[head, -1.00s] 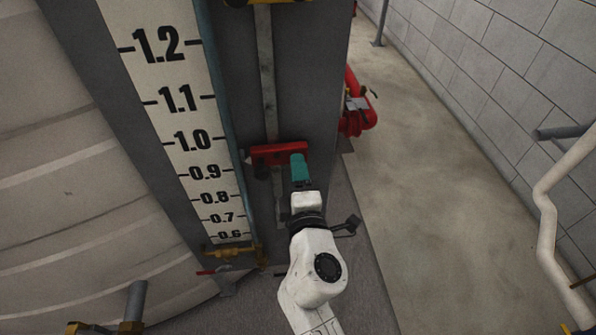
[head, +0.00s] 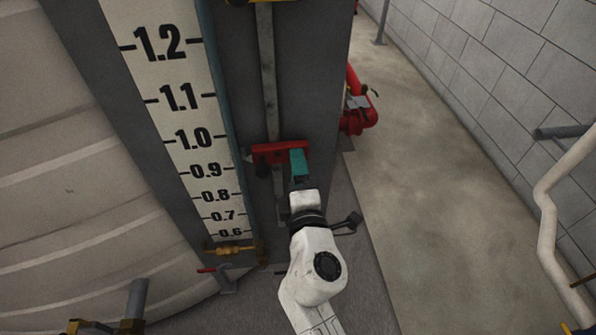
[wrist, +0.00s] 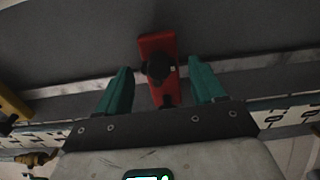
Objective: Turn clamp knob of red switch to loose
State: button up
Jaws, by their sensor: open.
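The red switch (head: 268,153) is mounted on a vertical metal rail beside the level scale. In the wrist view the red switch (wrist: 155,47) stands ahead of my gripper. Its dark clamp knob (wrist: 159,68) shows on its face, roughly midway between the fingers. My gripper (wrist: 162,80) is open, with one teal finger on each side and a gap around the knob. In the head view my gripper (head: 298,160) is at the right part of the red switch and partly covers it. Contact with the knob cannot be told.
The rail (head: 267,75) runs up the grey panel. The white level scale (head: 175,100) is to its left. A brass valve (head: 230,249) sits low at the scale's foot. Red pipework (head: 357,115) stands behind at right. The floor (head: 440,200) at right is clear.

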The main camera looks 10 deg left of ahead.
jog(key=v, duration=1)
jog(key=shift+s+b, duration=0.4)
jog(key=shift+b, duration=0.05)
jog(key=shift+d, duration=0.2)
jog(key=s+d+f+m+g+h, duration=0.1)
jog(key=d+f+m+g+h, duration=0.3)
jog(key=d+m, duration=0.55)
jog(key=s+d+f+m+g+h, duration=0.2)
jog(key=d+f+m+h, duration=0.35)
jog(key=d, duration=0.85)
jog(key=s+d+f+m+g+y, duration=0.1)
jog(key=s+d+f+m+g, duration=0.1)
jog(key=s, duration=0.4)
jog(key=s+d+f+m+g+y, duration=0.2)
jog(key=s+f+g, duration=0.3)
jog(key=s, duration=0.2)
jog(key=s+d+f+m+g+y, duration=0.1)
jog(key=s+d+f+m+g, duration=0.1)
jog(key=s, duration=0.5)
jog(key=shift+s+d+f+m+g, duration=0.2)
jog(key=shift+d+f+m+g, duration=0.15)
jog(key=shift+f+g, duration=0.35)
